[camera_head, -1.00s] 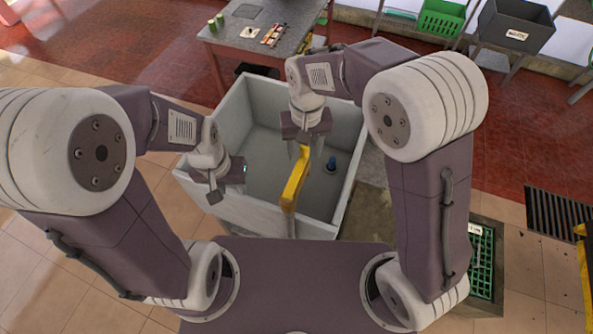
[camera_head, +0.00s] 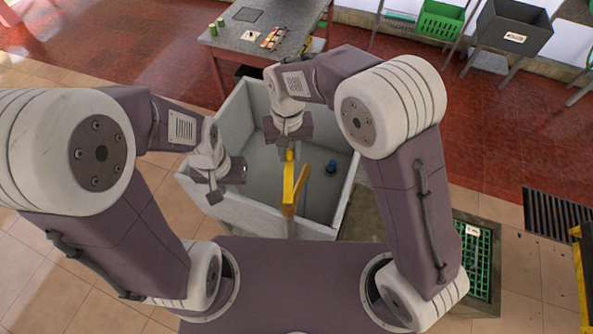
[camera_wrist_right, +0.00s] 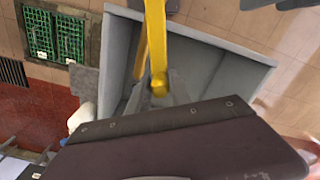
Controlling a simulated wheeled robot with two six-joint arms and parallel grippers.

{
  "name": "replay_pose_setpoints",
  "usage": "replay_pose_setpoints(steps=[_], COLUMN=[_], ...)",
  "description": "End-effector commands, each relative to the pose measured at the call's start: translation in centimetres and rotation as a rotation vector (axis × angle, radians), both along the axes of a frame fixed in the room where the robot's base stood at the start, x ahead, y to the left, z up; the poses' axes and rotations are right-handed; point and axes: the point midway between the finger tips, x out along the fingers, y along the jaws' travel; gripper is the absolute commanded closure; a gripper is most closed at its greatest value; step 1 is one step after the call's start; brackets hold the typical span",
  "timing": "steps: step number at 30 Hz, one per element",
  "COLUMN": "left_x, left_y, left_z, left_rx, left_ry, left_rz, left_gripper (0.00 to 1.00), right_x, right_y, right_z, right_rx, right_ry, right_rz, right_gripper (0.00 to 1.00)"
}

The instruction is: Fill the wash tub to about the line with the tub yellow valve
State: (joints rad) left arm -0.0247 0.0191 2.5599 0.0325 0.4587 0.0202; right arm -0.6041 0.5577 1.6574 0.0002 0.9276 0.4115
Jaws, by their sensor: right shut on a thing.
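The grey wash tub (camera_head: 228,207) stands in front of me; its grey floor shows. I cannot make out a fill line or a water surface. The yellow valve (camera_head: 289,185) rises at the tub's near wall, with a second yellow-brown bar (camera_head: 302,187) beside it. My right gripper (camera_head: 290,151) is over the tub, shut on the far end of the yellow valve's lever. In the right wrist view the lever's rounded end (camera_wrist_right: 158,84) sits between the fingers. My left gripper (camera_head: 228,182) is over the tub's left wall, away from the valve; its jaw gap is unclear.
A blue piece (camera_head: 331,167) stands on the tub floor at the right. A grey table (camera_head: 245,35) with small items is behind the tub. A green grate (camera_head: 476,258) lies in the floor at the right. A green crate (camera_head: 440,19) and dark bin (camera_head: 513,32) are at the back right.

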Motion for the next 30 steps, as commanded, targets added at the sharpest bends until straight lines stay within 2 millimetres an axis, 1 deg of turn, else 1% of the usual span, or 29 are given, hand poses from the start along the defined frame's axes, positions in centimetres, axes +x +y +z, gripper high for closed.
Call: replay_pose_setpoints(steps=[10,14,18,21,30], left_x=[0.0,0.0,0.0,0.0,0.0], left_y=[0.0,0.0,0.0,0.0,0.0], left_z=[0.1,0.8,1.7,1.9,1.8], left_rx=[0.000,0.000,0.000,0.000,0.000], left_ry=[0.000,0.000,0.000,0.000,0.000], left_rz=[0.000,0.000,0.000,0.000,0.000], left_gripper=[0.64,0.64,0.64,0.64,0.64], right_x=[-0.1,-0.3,-0.8,-1.0,-1.1], right_y=[0.2,1.3,3.2,4.1,4.4], right_z=[-0.1,0.1,0.2,0.1,0.0], right_rx=[-0.003,-0.003,-0.003,-0.002,0.002], right_ry=[0.003,0.003,0.004,0.003,0.000], right_rz=[0.002,0.005,0.004,0.002,-0.002], right_gripper=[1.00,1.00,1.00,1.00,1.00])
